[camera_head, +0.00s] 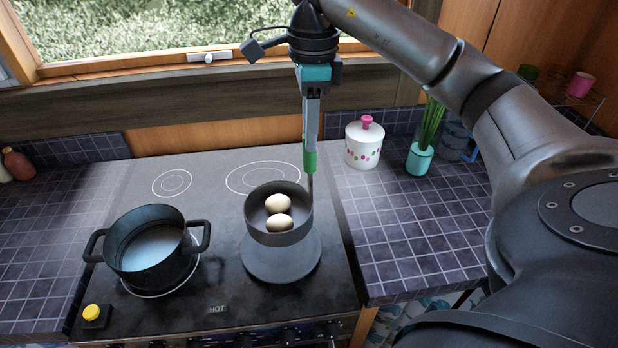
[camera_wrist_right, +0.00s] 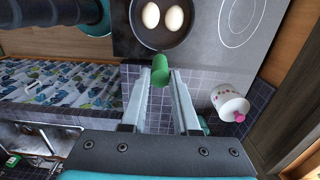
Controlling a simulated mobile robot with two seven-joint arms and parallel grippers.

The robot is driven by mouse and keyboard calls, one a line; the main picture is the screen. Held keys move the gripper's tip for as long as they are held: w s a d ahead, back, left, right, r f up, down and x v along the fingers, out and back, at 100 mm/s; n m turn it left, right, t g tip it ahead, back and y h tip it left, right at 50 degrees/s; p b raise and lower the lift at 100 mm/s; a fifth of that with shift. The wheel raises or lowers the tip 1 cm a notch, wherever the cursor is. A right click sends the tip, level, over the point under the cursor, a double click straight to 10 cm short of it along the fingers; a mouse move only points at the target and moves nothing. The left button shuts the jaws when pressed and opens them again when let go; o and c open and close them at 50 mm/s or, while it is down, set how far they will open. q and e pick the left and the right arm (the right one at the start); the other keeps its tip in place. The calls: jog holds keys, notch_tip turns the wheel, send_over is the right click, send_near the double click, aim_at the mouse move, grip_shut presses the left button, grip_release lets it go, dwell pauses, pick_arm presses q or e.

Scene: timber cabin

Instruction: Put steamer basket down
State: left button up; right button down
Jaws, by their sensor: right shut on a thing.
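The steamer basket (camera_head: 281,238) is a dark, round, pan-like vessel with two pale eggs (camera_head: 278,213) in it. It is at or just above a grey flared stand (camera_head: 281,262) on the right of the stove; I cannot tell if they touch. My right gripper (camera_head: 310,165) comes down at the basket's right rear edge. It is shut on the basket's green handle. In the right wrist view the handle (camera_wrist_right: 161,68) is between the fingertips, and the basket (camera_wrist_right: 160,42) with both eggs is beyond. My left gripper is not in view.
A dark pot (camera_head: 150,245) of pale liquid stands on the stove's front left ring. A yellow knob (camera_head: 92,312) is at the front left corner. A white lidded jar (camera_head: 364,146) and a teal plant pot (camera_head: 419,159) stand on the right counter. The stove's back middle is clear.

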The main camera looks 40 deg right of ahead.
aim_at(309, 169)
notch_tip(309, 169, down, 4)
jog(key=shift+f+b, duration=0.15)
jog(key=shift+b, duration=0.2)
jog(key=shift+f, duration=2.3)
jog(key=c, duration=0.7)
grip_release()
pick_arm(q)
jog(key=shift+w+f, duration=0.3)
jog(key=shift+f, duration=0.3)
pick_arm(e)
jog(key=shift+o, duration=0.2)
jog(key=shift+r, duration=0.1)
pick_arm(q)
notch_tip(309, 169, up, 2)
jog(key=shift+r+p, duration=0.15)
jog(key=shift+p, duration=0.95)
pick_arm(e)
notch_tip(309, 169, up, 12)
jog(key=shift+s+d+f, duration=0.1)
jog(key=shift+d, duration=0.05)
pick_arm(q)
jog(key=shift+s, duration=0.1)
